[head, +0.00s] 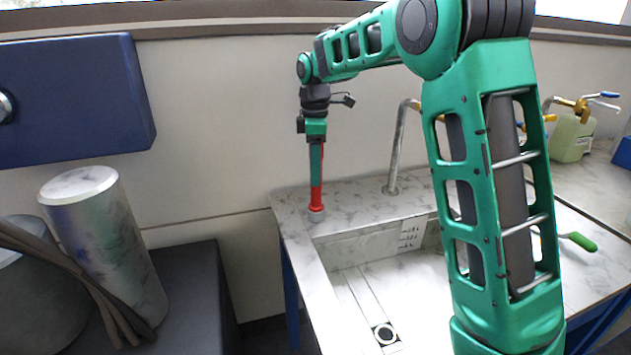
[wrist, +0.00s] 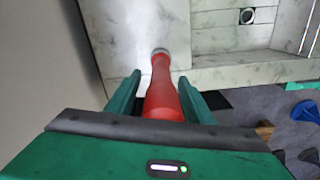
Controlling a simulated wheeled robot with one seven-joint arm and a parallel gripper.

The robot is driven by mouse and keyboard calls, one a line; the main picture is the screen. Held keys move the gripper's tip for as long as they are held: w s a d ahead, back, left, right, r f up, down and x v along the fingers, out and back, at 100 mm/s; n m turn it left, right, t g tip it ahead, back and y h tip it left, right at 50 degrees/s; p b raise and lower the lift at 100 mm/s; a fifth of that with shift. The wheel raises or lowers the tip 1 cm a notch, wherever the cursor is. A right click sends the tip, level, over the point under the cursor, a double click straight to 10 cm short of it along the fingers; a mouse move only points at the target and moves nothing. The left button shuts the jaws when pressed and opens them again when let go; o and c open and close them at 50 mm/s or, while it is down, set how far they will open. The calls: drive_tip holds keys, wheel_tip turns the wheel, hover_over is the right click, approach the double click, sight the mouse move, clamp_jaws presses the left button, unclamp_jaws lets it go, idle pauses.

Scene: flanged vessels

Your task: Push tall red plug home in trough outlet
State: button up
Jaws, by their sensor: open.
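The tall red plug (head: 316,196) stands upright on the marble-patterned rim at the back left corner of the trough (head: 400,285). A small grey foot shows at its lower end. My gripper (head: 316,165) points straight down over it. In the wrist view the plug (wrist: 163,90) rises between the two green fingers of my gripper (wrist: 160,82), which are open with one on each side. Whether a finger touches the plug is unclear.
A metal tap pipe (head: 396,150) rises from the back rim, right of the plug. A blue wall box (head: 75,100) hangs at left above a marbled cylinder (head: 105,245). A green-handled tool (head: 580,241) and a pale jug (head: 572,138) are at right. The visible trough floor is clear.

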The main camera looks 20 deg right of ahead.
clamp_jaws()
drive_tip(key=shift+r, duration=0.15)
